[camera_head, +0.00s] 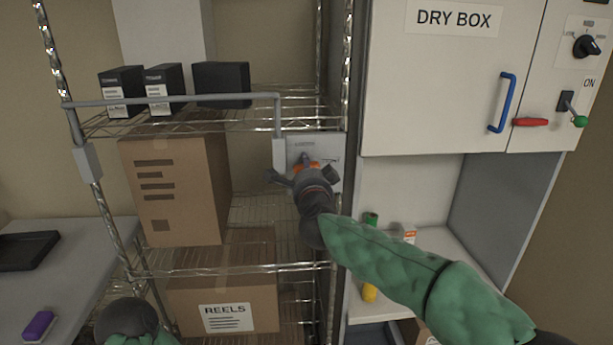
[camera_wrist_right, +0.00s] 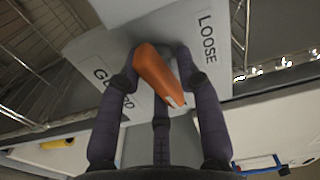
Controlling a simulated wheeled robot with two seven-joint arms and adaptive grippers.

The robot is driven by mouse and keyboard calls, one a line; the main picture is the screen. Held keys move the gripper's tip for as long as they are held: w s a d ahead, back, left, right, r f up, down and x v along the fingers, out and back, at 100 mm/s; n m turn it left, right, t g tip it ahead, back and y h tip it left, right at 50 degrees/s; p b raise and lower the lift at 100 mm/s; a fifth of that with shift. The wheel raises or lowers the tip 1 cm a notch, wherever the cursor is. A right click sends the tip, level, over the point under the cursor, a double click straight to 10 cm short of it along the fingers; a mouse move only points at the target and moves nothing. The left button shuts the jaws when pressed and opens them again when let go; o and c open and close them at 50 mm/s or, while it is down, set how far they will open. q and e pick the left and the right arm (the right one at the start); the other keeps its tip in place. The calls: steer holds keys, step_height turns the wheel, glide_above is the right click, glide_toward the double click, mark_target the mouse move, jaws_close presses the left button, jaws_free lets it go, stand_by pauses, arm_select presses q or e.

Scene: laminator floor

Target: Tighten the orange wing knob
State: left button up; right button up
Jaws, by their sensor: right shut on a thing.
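The orange wing knob (camera_head: 307,166) is on a pale grey plate (camera_head: 332,150) fixed at the right side of the wire rack. My right gripper (camera_wrist_right: 157,70) is shut on the knob (camera_wrist_right: 158,74), one finger on each side. In the right wrist view the knob's wing slants, its pale-marked end toward the lower right. The label LOOSE (camera_wrist_right: 207,38) is to the right of it, and another label, partly hidden by a finger, is to the left. In the head view the right gripper hides much of the knob. My left gripper does not show; only part of that arm does.
A grey pipe (camera_head: 190,99) runs along the rack to the plate. The rack holds black boxes (camera_head: 221,84), a large carton (camera_head: 175,190) and a REELS carton (camera_head: 225,305). The DRY BOX cabinet (camera_head: 430,90), with a blue handle (camera_head: 502,102), stands close on the right.

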steer(key=shift+a+f+m+b, duration=0.15)
steer(key=shift+f+m+b, duration=0.4)
steer(key=shift+m, duration=0.45)
steer(key=shift+f, duration=0.1)
steer(key=o, duration=1)
steer(key=shift+c, duration=0.2)
steer(key=shift+r, duration=0.4)
steer(key=shift+s+d+r, duration=0.1)
steer(key=shift+s+d, duration=0.1)
steer(key=shift+s, duration=0.4)
steer(key=s+d, duration=0.1)
steer(key=s, duration=0.9)
steer(key=shift+s, duration=0.35)
